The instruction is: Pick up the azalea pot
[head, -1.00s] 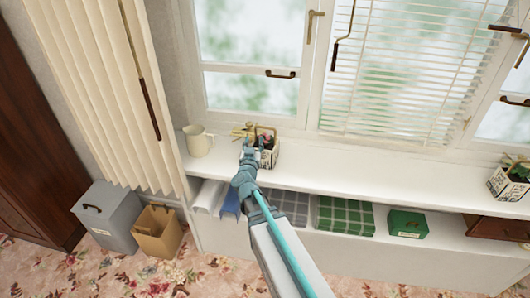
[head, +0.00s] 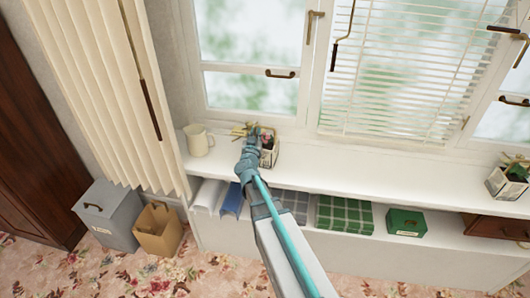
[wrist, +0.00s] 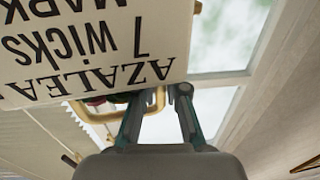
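The azalea pot (head: 269,157) is a small pale box-shaped planter with dark print and a plant, standing on the white window ledge. In the wrist view its upside-down label (wrist: 95,45), reading AZALEA, fills the upper left, close to the fingers. My gripper (head: 252,132) is at the pot's left side in the head view, and my arm hides part of the pot. In the wrist view my gripper (wrist: 162,92) has its two fingers spread apart, the left one by the label's lower edge. I cannot tell whether it touches the pot.
A cream mug (head: 198,140) stands left of the pot. Another potted plant (head: 508,182) is far right on the ledge (head: 380,172). The window and blind (head: 395,100) rise behind. The lower shelf holds a green box (head: 406,223). The ledge between the plants is clear.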

